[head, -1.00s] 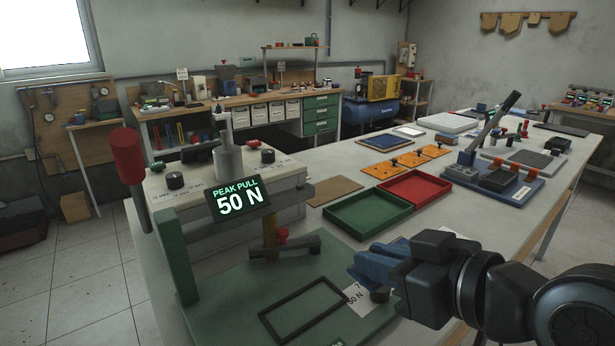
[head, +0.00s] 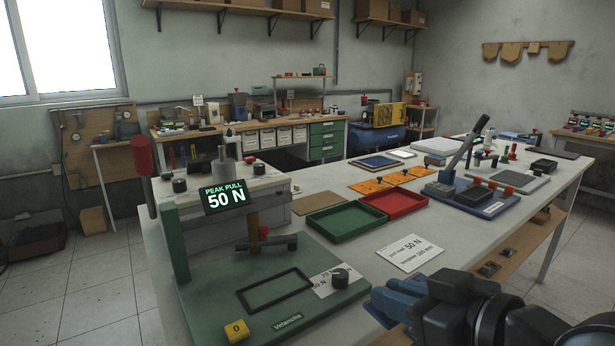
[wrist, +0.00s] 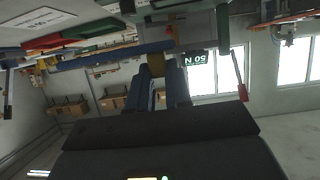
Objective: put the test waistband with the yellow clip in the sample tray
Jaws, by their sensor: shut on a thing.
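My gripper (head: 385,300) has blue fingers and is low at the right in the head view, beside the green machine base. In the wrist view, its blue fingers (wrist: 161,92) are shut on a small yellowish piece (wrist: 157,66). A blue strip (wrist: 110,59) runs left from there. I cannot tell for sure whether these are the clip and waistband; the head view hides what is held. A green tray (head: 345,238) and a red tray (head: 418,207) stand side by side on the bench. I see no label showing which is the sample tray.
The green-based pull tester (head: 205,290) reads 50 N and carries a black rectangular frame (head: 303,289), a dark knob (head: 340,278) and a yellow button (head: 236,331). A white card (head: 411,252) lies right of the green tray. A blue-based lever fixture (head: 482,200) stands behind.

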